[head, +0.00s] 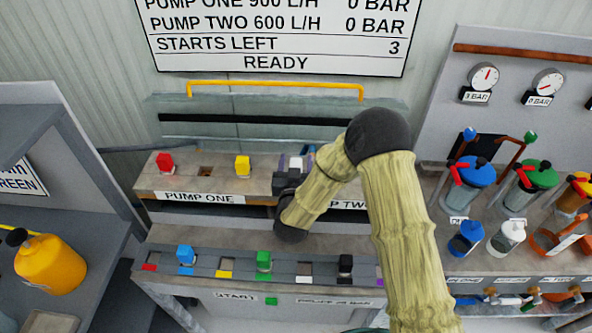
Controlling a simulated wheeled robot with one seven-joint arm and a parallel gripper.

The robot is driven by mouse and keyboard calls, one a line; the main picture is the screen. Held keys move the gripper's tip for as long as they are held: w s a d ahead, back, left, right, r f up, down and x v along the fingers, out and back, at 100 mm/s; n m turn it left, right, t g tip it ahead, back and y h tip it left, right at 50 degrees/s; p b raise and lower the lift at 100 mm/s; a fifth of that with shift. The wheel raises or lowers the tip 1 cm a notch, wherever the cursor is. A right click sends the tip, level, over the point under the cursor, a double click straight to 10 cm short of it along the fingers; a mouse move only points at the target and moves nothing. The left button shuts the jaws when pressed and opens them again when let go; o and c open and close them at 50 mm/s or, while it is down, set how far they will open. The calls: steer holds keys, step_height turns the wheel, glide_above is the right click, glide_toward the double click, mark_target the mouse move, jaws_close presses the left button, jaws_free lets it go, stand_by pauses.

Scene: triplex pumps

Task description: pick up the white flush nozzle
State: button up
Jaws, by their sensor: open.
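A small white block (296,163), which looks like the white flush nozzle, shows on the PUMP TWO side of the upper bench, partly hidden by my arm. My gripper (294,172) is at this block, with dark parts close around it. It is open; I cannot tell whether its fingers touch the block. A red nozzle (165,162) and a yellow nozzle (242,166) stand on the PUMP ONE side, with an empty square hole (206,171) between them.
The lower rack (210,262) holds blue (185,256), green (264,261) and black (345,265) nozzles; its white-marked place (305,268) is empty. A yellow bottle (50,264) stands left. Lidded vessels (474,172) and a white cup (505,238) crowd the right bench. A yellow rail (275,85) runs behind.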

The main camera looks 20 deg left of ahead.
mark_target(296, 162)
steer(key=c, duration=1.2)
steer(key=shift+o, duration=0.2)
steer(key=shift+r, duration=0.15)
step_height(296, 162, up, 10)
steer(key=shift+f+b, duration=0.1)
steer(key=shift+b, duration=0.35)
steer(key=shift+f, duration=0.1)
